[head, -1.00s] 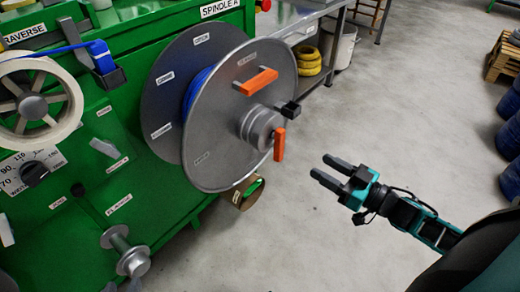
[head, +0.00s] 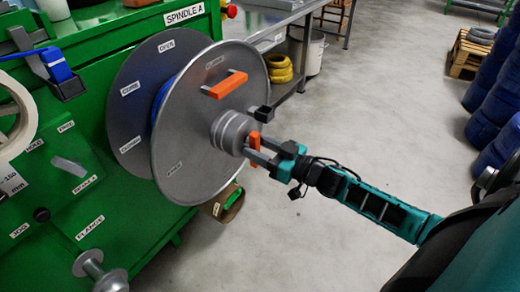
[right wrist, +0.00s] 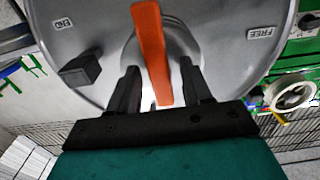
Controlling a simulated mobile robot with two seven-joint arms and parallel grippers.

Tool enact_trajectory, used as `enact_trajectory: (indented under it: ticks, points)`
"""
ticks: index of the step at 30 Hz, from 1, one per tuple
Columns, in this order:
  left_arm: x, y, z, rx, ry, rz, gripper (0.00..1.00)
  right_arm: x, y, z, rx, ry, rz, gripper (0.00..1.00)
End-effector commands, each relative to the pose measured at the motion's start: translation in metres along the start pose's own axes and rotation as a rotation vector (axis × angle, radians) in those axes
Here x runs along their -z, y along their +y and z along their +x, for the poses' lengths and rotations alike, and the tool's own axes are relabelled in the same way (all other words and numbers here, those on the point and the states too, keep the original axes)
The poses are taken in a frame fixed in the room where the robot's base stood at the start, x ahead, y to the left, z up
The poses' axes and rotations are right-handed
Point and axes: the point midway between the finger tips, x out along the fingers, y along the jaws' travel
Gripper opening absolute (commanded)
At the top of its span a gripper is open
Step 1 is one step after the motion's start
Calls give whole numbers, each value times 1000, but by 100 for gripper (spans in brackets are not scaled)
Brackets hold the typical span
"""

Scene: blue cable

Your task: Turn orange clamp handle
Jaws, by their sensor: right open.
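The orange clamp handle (head: 255,141) sticks out from the grey hub (head: 232,132) at the centre of the spool's front disc (head: 195,150). In the right wrist view the handle (right wrist: 151,50) runs nearly upright, its lower end between my two fingers. My right gripper (head: 255,150) is open, with one finger on each side of the handle; a gap shows on both sides in the right wrist view (right wrist: 155,85). My left gripper is not in view.
A black block (head: 262,113) sticks out by the disc's right edge, close to my right gripper. In the right wrist view, END and FREE labels flank the handle.

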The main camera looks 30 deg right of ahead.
Motion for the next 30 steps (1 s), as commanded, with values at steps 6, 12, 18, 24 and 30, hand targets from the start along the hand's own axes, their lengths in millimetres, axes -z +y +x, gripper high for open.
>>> enact_trajectory:
  ticks: [6, 12, 18, 24, 30]
  points:
    - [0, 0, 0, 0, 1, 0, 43, 0, 0, 0, 0, 0, 0, 49]
    - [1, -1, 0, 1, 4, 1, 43, 0, 0, 0, 0, 0, 0, 31]
    - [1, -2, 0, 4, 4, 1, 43, 0, 0, 0, 1, 1, 0, 12]
    - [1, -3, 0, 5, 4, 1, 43, 0, 0, 0, 1, 1, 0, 0]
    - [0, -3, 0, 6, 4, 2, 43, 0, 0, 0, 1, 1, 0, 0]
